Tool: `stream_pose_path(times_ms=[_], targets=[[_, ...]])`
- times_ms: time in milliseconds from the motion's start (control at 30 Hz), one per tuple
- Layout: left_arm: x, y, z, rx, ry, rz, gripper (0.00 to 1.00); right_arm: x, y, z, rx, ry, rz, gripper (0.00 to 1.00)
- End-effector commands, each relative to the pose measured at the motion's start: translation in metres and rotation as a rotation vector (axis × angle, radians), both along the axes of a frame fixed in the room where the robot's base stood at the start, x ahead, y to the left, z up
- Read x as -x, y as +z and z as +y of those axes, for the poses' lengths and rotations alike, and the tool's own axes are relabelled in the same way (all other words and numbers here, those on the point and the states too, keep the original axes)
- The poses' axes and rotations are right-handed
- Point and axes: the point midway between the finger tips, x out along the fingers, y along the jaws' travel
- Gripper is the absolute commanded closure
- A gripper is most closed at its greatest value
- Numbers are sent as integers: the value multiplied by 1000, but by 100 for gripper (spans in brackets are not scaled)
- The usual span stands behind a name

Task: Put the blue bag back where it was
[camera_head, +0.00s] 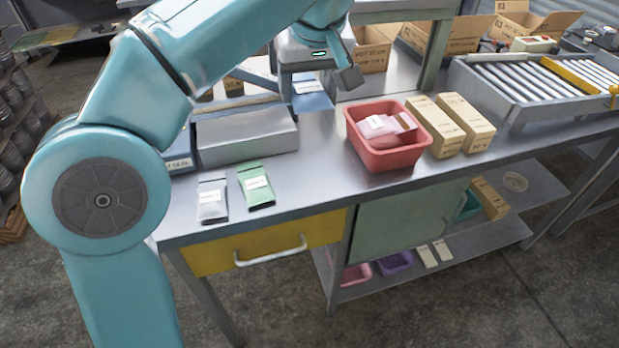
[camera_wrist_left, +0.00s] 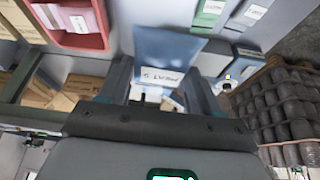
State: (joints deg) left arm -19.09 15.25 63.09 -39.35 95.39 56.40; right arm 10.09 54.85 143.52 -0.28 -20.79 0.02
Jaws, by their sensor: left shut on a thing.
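My left gripper (camera_wrist_left: 170,85) is shut on the blue bag (camera_wrist_left: 165,50), which has a white label and lies between the two fingers in the left wrist view. In the head view the gripper (camera_head: 322,82) is above the back of the metal table, behind the grey metal box. The blue bag (camera_head: 314,102) shows below it, partly hidden by the gripper. I cannot tell whether the bag touches the table. A grey bag (camera_head: 212,200) and a green bag (camera_head: 257,187) lie side by side on the table near its front left. My right gripper is not in view.
A red bin (camera_head: 388,157) with pink and brown packets stands mid-table, with two cardboard boxes (camera_head: 450,125) on its right. The grey metal box (camera_head: 247,135) stands behind the bags. A roller conveyor (camera_head: 530,85) is at right. The table between green bag and red bin is clear.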

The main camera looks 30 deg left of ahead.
Motion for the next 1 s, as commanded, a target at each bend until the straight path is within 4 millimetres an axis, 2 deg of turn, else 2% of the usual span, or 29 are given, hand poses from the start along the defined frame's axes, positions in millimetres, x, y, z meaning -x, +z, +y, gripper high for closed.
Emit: stream_pose_path(times_ms=[100, 167, 267, 600, 700, 867, 1000], targets=[[-7, -6, 16, -2, 39, 5, 75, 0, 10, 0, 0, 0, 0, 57], [-8, -13, 22, -1, 53, 3, 75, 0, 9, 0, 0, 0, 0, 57], [-8, -34, 26, -1, 61, 4, 75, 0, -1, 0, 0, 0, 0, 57], [-7, -132, 27, 0, 61, 4, 75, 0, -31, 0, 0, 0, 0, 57], [-7, -152, 26, 0, 59, 3, 75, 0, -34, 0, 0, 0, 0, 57], [-7, -168, 24, -1, 58, 1, 75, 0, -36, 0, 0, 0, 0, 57], [-5, -190, 24, 0, 58, 4, 75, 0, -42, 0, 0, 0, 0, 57]])
